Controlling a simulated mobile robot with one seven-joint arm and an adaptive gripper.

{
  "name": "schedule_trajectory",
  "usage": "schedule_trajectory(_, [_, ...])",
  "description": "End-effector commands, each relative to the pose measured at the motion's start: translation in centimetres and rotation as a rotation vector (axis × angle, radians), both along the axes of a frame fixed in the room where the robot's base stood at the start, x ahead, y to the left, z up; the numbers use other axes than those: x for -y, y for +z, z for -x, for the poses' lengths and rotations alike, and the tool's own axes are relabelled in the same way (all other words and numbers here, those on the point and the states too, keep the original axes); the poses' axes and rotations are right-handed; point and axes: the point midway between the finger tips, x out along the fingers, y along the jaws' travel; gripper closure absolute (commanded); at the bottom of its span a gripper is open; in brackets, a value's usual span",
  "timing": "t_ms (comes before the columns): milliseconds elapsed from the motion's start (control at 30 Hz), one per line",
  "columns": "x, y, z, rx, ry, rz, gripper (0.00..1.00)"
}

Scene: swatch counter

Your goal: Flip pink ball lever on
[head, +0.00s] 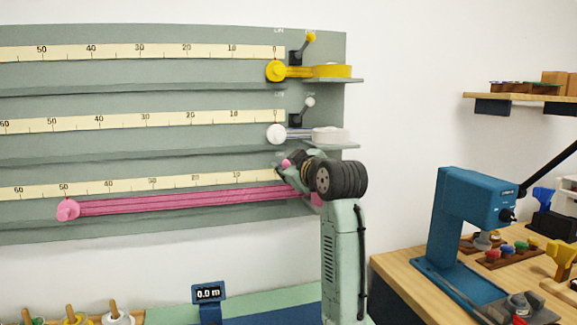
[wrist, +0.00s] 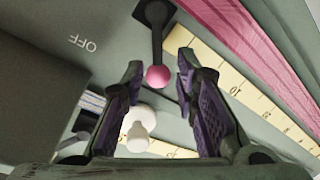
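The pink ball lever shows in the wrist view as a pink ball (wrist: 158,77) on a dark arm, at the top middle. My gripper (wrist: 158,62) is open, with its two dark fingers on either side of the ball and a gap to each. The letters OFF are printed on the panel left of the lever. In the head view, my gripper (head: 288,168) is at the right end of the lowest row, and a bit of the pink ball (head: 285,163) shows beside it. The rest of that lever is hidden by my gripper.
Pink ribbon (head: 180,201) is stretched along the lowest ruler to a pink knob (head: 68,210). Above are a white ball lever (head: 310,102) and a yellow ball lever (head: 311,38), with rolls on small shelves. A blue press (head: 462,215) stands on the wooden bench at right.

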Motion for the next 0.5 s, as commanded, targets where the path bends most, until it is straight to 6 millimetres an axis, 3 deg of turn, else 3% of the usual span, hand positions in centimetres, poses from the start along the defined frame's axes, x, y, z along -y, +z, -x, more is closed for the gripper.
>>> schedule_trajectory(133, [0.04,0.00,-0.01,0.000,-0.001,-0.001,0.61])
schedule_trajectory(500, [0.38,0.13,0.51,0.001,-0.003,-0.001,0.61])
